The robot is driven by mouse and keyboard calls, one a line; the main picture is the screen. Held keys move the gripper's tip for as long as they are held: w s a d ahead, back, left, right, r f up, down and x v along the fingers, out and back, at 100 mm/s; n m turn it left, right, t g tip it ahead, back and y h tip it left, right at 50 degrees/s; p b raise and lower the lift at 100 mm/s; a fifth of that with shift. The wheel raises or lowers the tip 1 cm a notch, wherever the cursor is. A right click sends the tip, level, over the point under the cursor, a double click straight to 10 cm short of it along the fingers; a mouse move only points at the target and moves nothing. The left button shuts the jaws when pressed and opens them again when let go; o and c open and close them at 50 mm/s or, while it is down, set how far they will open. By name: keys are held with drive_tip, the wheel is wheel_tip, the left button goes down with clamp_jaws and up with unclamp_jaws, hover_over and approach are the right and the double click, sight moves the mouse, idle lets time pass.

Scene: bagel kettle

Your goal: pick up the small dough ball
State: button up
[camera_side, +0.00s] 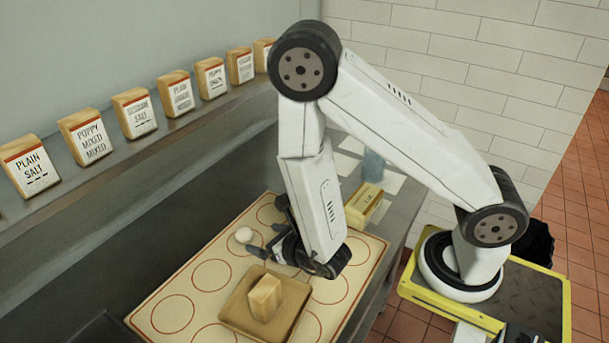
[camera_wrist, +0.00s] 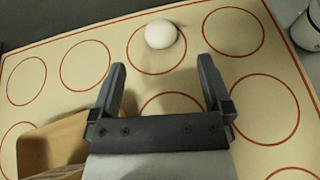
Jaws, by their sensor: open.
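The small dough ball (camera_side: 244,235) is white and round and lies on the cream mat (camera_side: 205,275) with red circles. In the wrist view the dough ball (camera_wrist: 160,34) sits inside a red circle, in its upper right part, beyond my fingertips. My gripper (camera_side: 262,240) is just to the right of the ball in the side view. In the wrist view my gripper (camera_wrist: 162,78) has its two dark fingers apart with nothing between them but mat. The ball is apart from both fingers.
A wooden tray (camera_side: 235,310) holding a tan block (camera_side: 265,298) stands on the mat in front of my gripper. A yellow box (camera_side: 364,205) and a bluish container (camera_side: 373,166) stand behind. Labelled blocks (camera_side: 137,112) line the shelf. Mat around the ball is clear.

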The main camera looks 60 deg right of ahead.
sight(247, 231)
drive_tip(key=shift+w, duration=0.1)
drive_tip(key=shift+x, duration=1.25)
drive_tip(key=shift+x, duration=2.6)
drive_tip(key=shift+f, duration=0.1)
drive_tip(key=c, duration=1.2)
drive_tip(key=shift+r, duration=0.25)
drive_tip(key=shift+r, duration=4.8)
